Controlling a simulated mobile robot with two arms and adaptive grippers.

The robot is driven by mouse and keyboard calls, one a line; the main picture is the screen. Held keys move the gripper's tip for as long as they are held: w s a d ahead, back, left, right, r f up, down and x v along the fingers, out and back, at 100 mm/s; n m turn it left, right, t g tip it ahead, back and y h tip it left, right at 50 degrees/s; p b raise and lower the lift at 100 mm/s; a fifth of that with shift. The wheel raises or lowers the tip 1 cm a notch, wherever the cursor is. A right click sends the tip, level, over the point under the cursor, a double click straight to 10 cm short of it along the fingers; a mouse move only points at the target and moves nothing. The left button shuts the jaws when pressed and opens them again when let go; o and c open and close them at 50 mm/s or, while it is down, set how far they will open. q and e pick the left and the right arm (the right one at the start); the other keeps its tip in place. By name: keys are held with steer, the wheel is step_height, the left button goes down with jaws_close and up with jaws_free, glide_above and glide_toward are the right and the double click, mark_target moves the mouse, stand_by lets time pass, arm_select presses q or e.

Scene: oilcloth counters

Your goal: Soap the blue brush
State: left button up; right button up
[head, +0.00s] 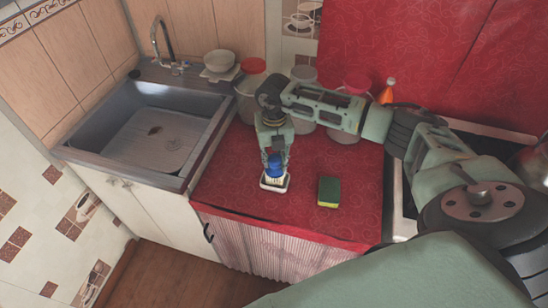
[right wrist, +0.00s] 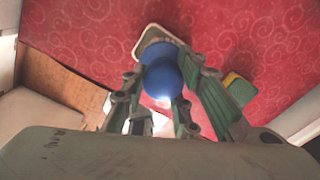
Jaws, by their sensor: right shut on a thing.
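My right gripper (head: 273,160) reaches down over the red counter and is shut on the blue brush (head: 274,170). The brush is upright, with its round blue knob (right wrist: 162,80) between the fingers in the right wrist view. Its pale lower part is right over a small white dish (head: 264,186), which lies on the counter near the front edge. The dish's rim (right wrist: 151,29) also shows in the right wrist view. Whether the brush touches what is in the dish, and any soap there, I cannot tell. My left gripper is not in view.
A green and yellow sponge (head: 329,192) lies right of the dish. The metal sink (head: 150,140) is at the left. Several jars, one with a red lid (head: 357,84), and a white bowl (head: 219,60) stand at the back.

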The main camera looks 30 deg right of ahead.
steer(key=shift+f+b, duration=0.45)
steer(key=shift+f, duration=0.1)
stand_by(1.3)
steer(key=shift+r, duration=0.15)
steer(key=shift+r+p, duration=2.4)
steer(key=shift+r, duration=1.05)
steer(key=shift+s+a+r+n, duration=0.1)
steer(key=shift+a+n, duration=0.4)
steer(key=shift+n, duration=0.2)
steer(key=s+a+r+m+b, duration=0.3)
steer(key=s+a+m, duration=0.3)
steer(key=m, duration=1)
steer(key=s+a+r+m+b, duration=0.3)
steer(key=s+a+r+m, duration=0.2)
steer(key=m, duration=1.2)
steer(key=s+a, duration=0.1)
steer(key=s, duration=0.2)
steer(key=shift+s, duration=0.4)
